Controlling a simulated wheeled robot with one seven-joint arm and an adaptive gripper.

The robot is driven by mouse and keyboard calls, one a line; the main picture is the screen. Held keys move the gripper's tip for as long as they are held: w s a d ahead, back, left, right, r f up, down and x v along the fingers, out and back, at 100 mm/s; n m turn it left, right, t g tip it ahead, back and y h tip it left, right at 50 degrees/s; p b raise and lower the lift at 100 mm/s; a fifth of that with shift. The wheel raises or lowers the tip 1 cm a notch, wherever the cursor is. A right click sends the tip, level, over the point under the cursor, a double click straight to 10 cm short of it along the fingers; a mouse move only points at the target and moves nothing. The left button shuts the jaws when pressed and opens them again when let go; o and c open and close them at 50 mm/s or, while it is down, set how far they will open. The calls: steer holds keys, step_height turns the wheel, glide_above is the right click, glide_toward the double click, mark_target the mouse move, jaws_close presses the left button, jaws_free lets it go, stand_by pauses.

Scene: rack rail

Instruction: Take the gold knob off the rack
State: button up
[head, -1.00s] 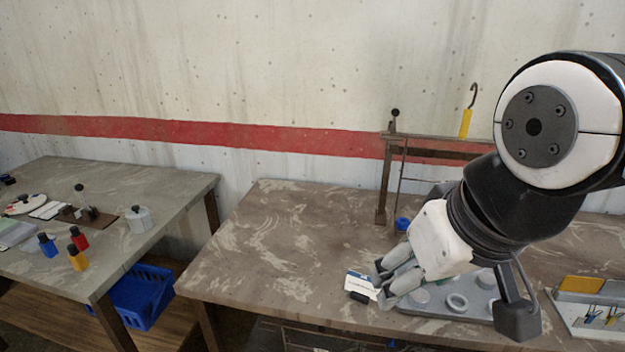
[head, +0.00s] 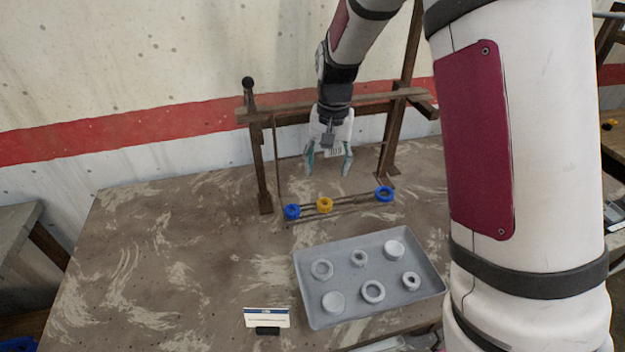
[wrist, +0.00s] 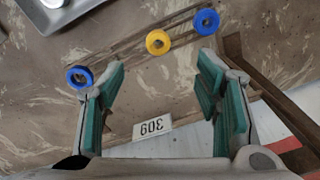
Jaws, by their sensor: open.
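The gold knob (head: 324,205) is a yellow ring with a dark centre, on the thin low rails of the brown rack (head: 262,180). A blue ring (head: 292,211) is close to its left and another blue ring (head: 384,194) is farther to its right. My gripper (head: 328,172) is open and empty, pointing down under the rack's top bar, above and behind the gold knob. In the wrist view the gold knob (wrist: 158,42) shows beyond the gap between my open fingers (wrist: 163,65), not between the pads. Nothing hides it.
A grey tray (head: 312,318) with several grey and white round pieces lies in front of the rack. A small white card (head: 267,316) stands left of the tray. A plate marked 609 (wrist: 152,127) shows between my fingers. The table's left part is clear.

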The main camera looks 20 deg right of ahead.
glide_above(325, 203)
step_height(325, 203, down, 6)
steer(key=shift+m+g, duration=0.3)
steer(key=shift+g, duration=0.1)
steer(key=shift+f+p, duration=1.2)
steer(key=shift+f, duration=2.5)
steer(key=shift+c, duration=0.6)
steer(key=c, duration=1.1)
